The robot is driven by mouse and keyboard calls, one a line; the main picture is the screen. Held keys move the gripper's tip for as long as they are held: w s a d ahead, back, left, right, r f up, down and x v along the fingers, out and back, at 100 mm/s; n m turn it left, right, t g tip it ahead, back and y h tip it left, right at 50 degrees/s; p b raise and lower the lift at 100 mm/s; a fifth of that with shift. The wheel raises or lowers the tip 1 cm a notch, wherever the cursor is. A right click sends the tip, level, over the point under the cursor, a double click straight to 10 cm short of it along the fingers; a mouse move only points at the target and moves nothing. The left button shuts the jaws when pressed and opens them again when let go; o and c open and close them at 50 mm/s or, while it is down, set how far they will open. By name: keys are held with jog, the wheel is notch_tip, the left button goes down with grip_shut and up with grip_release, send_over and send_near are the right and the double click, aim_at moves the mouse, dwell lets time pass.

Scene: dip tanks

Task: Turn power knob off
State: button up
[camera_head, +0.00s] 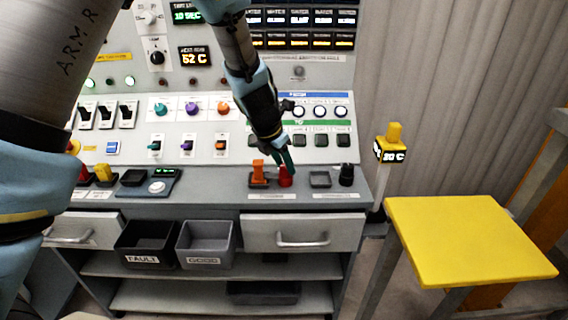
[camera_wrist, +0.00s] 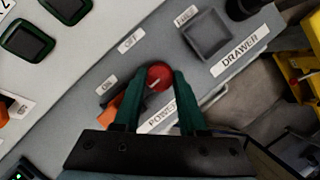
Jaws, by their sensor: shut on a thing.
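The red power knob (camera_head: 285,178) stands on the console's ledge, right of an orange switch (camera_head: 258,172). In the wrist view the knob (camera_wrist: 159,76) shows from above as a red disc with a light pointer line, beside ON and OFF labels and above a partly covered POWER label (camera_wrist: 165,113). My gripper (camera_head: 284,165) reaches down over the knob. In the wrist view its two green fingers (camera_wrist: 158,88) are shut on the knob, one on each side. The orange switch (camera_wrist: 112,107) is partly hidden behind the left finger. I cannot tell exactly which label the pointer faces.
A grey square button (camera_head: 320,180) and a black knob (camera_head: 346,175) sit to the right on the ledge. The upright panel behind holds several switches and knobs. A yellow table (camera_head: 470,250) stands at the right.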

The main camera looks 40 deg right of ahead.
grip_shut()
jog(key=shift+m, duration=0.4)
jog(key=m, duration=0.1)
jog(key=m+g+p, duration=0.1)
jog(key=m, duration=0.1)
jog(key=shift+w+r+m+g, duration=0.1)
jog(key=shift+w+m+g, duration=0.1)
jog(key=shift+m+g, duration=0.1)
jog(key=m+p, duration=0.1)
jog(key=m, duration=0.1)
jog(key=m+g+y+p, duration=0.1)
jog(key=m, duration=0.1)
jog(key=shift+w+m+g, duration=0.1)
jog(key=shift+m+g, duration=0.2)
jog(key=m+g+y+p, duration=0.1)
jog(key=m, duration=0.3)
jog(key=shift+d, duration=0.15)
jog(key=shift+d+m+g+y+p, duration=0.15)
jog(key=shift+m+y, duration=0.4)
jog(key=shift+m, duration=0.7)
jog(key=shift+a+m+g+y+p, duration=0.15)
jog(key=shift+m+y, duration=0.4)
jog(key=shift+m, duration=0.7)
jog(key=shift+d, duration=0.1)
